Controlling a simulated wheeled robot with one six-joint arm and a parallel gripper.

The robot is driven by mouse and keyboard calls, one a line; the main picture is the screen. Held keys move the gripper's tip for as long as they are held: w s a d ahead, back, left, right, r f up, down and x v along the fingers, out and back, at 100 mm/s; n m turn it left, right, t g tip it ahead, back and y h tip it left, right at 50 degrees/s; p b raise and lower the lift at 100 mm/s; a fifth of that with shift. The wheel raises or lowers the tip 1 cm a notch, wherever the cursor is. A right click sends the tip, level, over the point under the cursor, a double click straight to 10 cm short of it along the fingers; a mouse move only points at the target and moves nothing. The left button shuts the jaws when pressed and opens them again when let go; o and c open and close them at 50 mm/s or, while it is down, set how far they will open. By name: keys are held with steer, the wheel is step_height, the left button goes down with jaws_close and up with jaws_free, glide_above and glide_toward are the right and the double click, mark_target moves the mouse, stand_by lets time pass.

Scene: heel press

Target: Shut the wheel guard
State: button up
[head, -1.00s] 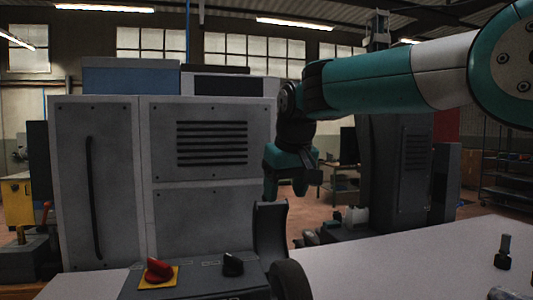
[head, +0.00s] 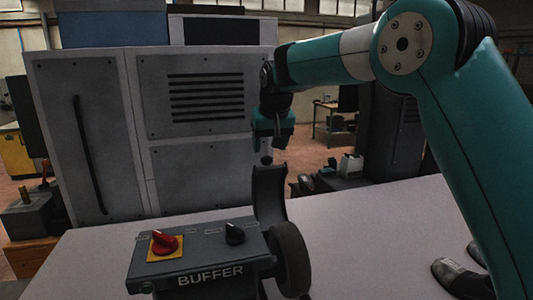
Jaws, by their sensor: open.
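The buffer (head: 205,270) stands on the pale table in the lower middle of the head view, with a red knob on a yellow plate and a black knob on top. Its dark wheel (head: 291,258) is at its right end. The curved dark wheel guard (head: 269,195) stands upright behind the wheel, raised off it. My gripper (head: 267,158) points down just above the guard's top edge. It is open; whether a fingertip touches the guard I cannot tell.
A large grey cabinet (head: 205,180) with a vent and long handle stands behind the buffer. The pale table (head: 370,235) is clear to the right of the wheel. Dark shoe-like objects (head: 460,278) lie at the lower right, partly behind my arm.

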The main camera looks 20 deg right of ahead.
mark_target(267, 157)
steer(key=shift+p+x, duration=0.6)
steer(key=shift+x, duration=2)
steer(key=shift+a, duration=0.1)
